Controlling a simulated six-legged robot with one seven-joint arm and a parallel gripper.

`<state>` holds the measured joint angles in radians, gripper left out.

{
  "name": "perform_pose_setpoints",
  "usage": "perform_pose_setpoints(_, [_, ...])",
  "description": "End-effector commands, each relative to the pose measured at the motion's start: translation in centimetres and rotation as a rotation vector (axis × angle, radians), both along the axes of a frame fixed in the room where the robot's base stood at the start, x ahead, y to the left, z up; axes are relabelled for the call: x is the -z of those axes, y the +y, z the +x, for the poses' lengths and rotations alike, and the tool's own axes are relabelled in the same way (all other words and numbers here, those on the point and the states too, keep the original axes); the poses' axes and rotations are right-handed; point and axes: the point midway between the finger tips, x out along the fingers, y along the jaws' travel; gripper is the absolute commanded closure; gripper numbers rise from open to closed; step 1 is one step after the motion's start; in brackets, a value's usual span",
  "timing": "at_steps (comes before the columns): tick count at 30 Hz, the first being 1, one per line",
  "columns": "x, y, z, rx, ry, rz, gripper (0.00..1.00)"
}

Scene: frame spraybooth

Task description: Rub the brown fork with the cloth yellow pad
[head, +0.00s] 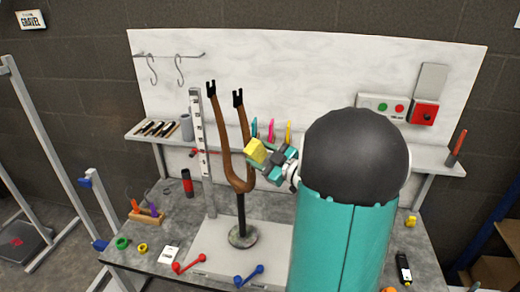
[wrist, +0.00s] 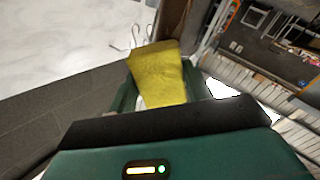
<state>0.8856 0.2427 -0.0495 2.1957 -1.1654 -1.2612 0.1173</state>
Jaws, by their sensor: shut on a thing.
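The brown fork (head: 225,150) stands upright on a dark post with a round base on the bench, its two prongs ending in black tips. My gripper (head: 264,157) is shut on the yellow pad (head: 255,150), close to the right prong of the fork. The yellow pad also shows between the fingers in the wrist view (wrist: 158,75). A brown part of the fork (wrist: 172,22) shows just beyond the pad there. I cannot tell whether the pad touches the fork. My arm hides part of the bench to the right.
A slotted grey upright (head: 198,140) stands just left of the fork. A shelf (head: 150,132) runs behind, with a white panel above it. Red (head: 188,263) and blue (head: 249,275) handles lie at the front. A red-black cylinder (head: 187,183) stands at left.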

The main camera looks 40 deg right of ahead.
Motion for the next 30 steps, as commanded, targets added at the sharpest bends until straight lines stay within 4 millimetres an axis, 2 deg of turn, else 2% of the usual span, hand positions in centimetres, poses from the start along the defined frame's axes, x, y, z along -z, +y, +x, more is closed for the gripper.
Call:
perform_pose_setpoints(4, [1.2,0.0,0.0,0.001,0.001,0.002,0.69])
perform_pose_setpoints(11, [1.9,0.0,0.0,0.0,0.0,0.002,0.69])
perform_pose_setpoints(22, [4.8,0.1,0.2,0.0,0.002,0.003,0.69])
perform_pose_setpoints(30, [5.8,0.1,0.3,-0.002,0.001,0.002,0.69])
